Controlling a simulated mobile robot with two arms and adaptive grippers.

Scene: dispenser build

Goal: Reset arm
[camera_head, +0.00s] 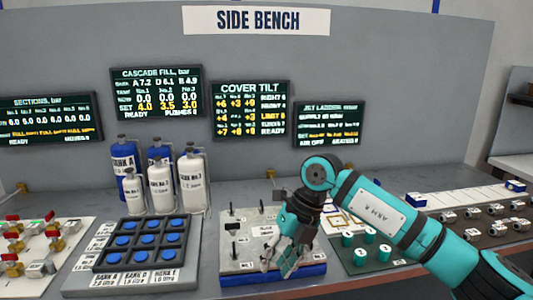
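My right arm comes in from the right, teal and black with a white label. Its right gripper (278,267) points down over the front part of a grey panel box with a blue base (245,279). Its fingers look apart with nothing visible between them. I cannot tell whether the fingertips touch the box. The gripper and wrist hide the right part of this box. My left gripper is not in view.
Left of the gripper is a dark tray of blue buttons (127,268), with several gas cylinders (161,184) behind. Red-handled valves (14,245) stand far left. Green cylinders (359,257) and metal fittings (470,214) lie right. Screens (250,108) line the grey back wall.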

